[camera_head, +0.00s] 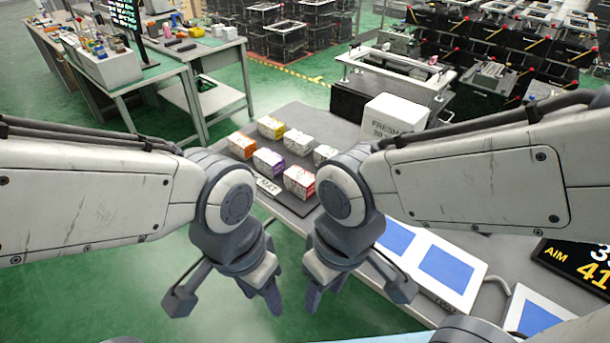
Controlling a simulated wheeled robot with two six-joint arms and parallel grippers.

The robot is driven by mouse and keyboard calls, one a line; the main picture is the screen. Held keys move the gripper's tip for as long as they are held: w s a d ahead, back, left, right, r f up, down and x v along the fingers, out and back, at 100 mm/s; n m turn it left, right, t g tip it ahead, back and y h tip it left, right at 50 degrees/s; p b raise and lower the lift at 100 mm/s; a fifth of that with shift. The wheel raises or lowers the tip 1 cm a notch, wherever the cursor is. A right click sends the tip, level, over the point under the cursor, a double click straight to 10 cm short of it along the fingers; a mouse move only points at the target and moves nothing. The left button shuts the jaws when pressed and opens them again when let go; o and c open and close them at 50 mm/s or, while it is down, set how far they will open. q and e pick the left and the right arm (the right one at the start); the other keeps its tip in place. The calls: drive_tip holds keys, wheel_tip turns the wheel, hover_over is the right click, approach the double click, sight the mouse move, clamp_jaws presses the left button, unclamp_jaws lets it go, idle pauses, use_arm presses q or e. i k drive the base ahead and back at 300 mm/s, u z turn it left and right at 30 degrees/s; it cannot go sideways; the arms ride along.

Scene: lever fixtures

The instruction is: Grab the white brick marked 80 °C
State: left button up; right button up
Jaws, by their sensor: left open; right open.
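Several small bricks stand on a dark mat on the grey table. A mostly white brick (325,154) is at the right of the group, partly hidden by my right arm. My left gripper (228,298) is open and empty, in front of the table. My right gripper (357,294) is open and empty, nearer the table's front edge. Both are apart from the bricks.
A white box (395,118) marked FRESH stands behind the bricks on the right. White-and-blue panels (450,268) and a black AIM display (585,268) lie at the front right. A workbench (150,75) stands at the back left. Green floor is clear at the left.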

sight(300, 144)
drive_tip(key=u, duration=2.05)
drive_tip(key=k, duration=1.45)
drive_tip(key=z, duration=1.6)
drive_tip(key=i, duration=1)
drive_tip(key=u, duration=0.05)
